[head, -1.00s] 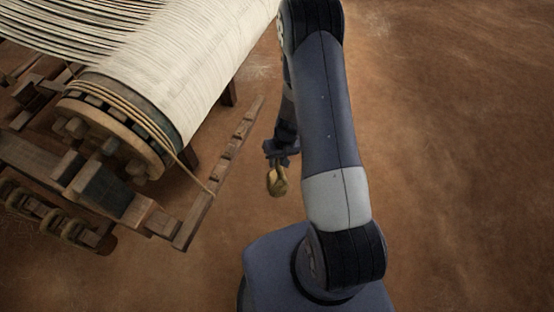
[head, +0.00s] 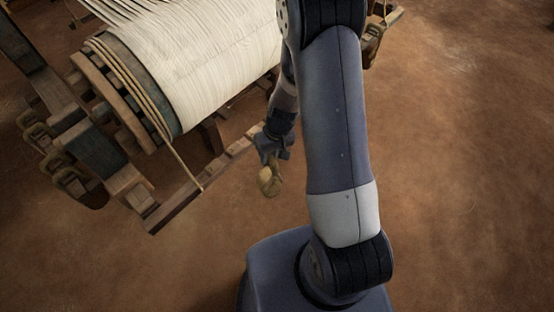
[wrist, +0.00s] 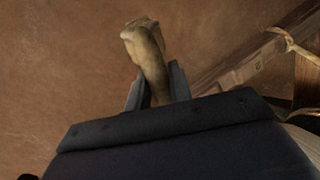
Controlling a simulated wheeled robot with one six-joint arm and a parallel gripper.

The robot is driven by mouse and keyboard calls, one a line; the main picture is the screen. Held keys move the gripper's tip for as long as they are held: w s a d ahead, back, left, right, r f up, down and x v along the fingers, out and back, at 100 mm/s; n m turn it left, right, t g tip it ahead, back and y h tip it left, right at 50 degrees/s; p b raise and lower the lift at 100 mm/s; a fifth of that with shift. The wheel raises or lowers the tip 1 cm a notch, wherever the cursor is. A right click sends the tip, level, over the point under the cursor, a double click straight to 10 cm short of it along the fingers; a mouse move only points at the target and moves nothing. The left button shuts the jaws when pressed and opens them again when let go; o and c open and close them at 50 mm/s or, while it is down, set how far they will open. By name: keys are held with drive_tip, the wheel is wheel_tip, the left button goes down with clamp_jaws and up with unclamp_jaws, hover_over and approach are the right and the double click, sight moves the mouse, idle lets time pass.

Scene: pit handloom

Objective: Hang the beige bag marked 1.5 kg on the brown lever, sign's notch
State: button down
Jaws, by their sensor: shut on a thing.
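My gripper (head: 271,158) is shut on a beige bag (head: 269,183), which hangs below it above the floor. The bag also shows between the fingers in the wrist view (wrist: 148,50); no marking on it is readable. The brown lever (head: 181,206) is a long notched wooden bar running from lower left to upper right, left of my gripper. The bag is to the right of the lever's upper part and looks apart from it. In the wrist view the lever (wrist: 275,47) lies at the right, with a small mark on it too blurred to read.
A rope (head: 176,158) runs from the cloth roller (head: 205,70) down to the lever. The loom's wooden frame (head: 95,150) fills the left, with several brown lumps (head: 72,180) on a rack. The earthen floor (head: 460,180) is open at the right.

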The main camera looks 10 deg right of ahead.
drive_tip(key=s+a+r+n+b, duration=0.2)
drive_tip(key=s+a+n+b, duration=0.2)
drive_tip(key=s+b, duration=0.3)
drive_tip(key=shift+a+r+g+h+b, duration=0.3)
drive_tip(key=shift+a+g+h, duration=0.1)
drive_tip(key=shift+a, duration=0.05)
drive_tip(key=shift+w+a, duration=0.1)
